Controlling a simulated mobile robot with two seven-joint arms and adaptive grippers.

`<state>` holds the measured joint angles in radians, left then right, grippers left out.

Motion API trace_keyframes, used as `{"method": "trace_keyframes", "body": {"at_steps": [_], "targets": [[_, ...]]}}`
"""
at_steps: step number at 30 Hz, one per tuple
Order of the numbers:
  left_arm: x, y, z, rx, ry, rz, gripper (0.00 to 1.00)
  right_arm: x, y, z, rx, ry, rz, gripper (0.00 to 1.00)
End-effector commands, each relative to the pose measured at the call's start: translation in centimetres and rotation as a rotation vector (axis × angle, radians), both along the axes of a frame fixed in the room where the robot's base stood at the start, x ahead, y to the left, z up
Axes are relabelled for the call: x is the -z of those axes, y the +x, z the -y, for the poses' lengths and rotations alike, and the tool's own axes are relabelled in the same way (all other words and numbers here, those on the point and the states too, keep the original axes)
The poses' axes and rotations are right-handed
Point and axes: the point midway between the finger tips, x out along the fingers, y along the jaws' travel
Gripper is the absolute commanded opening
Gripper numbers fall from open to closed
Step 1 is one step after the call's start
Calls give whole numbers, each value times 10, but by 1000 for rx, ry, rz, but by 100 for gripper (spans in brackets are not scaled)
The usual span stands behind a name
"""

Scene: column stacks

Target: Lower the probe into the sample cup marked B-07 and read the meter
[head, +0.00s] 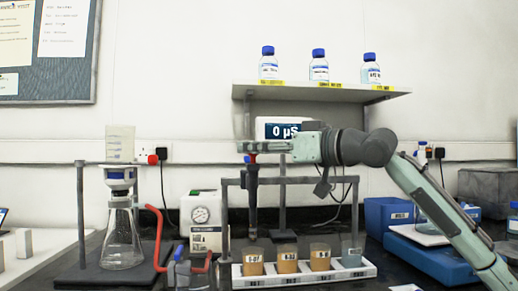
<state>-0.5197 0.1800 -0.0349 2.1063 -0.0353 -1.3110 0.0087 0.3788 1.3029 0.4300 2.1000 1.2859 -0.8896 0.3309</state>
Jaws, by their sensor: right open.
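The dark probe (252,205) hangs upright, its lower end above the leftmost sample cup (254,268). That cup's small label seems to end in 07; its letter is hard to read. More cups stand to its right in the white rack (305,279): two brown ones (288,267) (320,263) and a clear one (352,257). The meter (284,130) reads 0 µS, partly hidden by my right gripper (246,147). This gripper is open at the probe's red top (250,159); whether it touches is unclear. My left gripper is out of view.
A dark frame (300,181) spans above the rack. A filter flask (122,240) with a red hose and a gauge box (204,217) stand left. A blue-based device (430,255) is right, under my right arm. A shelf (320,93) holds bottles above.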

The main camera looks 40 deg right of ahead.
Motion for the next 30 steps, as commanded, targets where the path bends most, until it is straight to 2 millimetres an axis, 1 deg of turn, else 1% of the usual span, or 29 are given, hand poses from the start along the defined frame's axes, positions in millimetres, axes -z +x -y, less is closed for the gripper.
{"method": "trace_keyframes", "body": {"at_steps": [5, 8, 11, 18, 21, 25, 30], "targets": [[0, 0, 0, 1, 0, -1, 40, 1, -2, 0, -2, 2, -1, 43], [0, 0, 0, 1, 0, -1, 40, 1, -9, 1, -3, 4, -1, 43], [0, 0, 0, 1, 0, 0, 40, 2, -24, 5, -3, 6, 0, 43], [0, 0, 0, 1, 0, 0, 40, 1, -76, 18, -1, 5, 2, 43], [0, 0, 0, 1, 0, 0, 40, 1, -93, 22, -1, 2, 1, 43], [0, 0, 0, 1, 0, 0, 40, 0, -109, 26, -1, 2, 1, 43], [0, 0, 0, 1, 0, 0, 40, 1, -116, 28, 0, 0, 0, 43]]}}
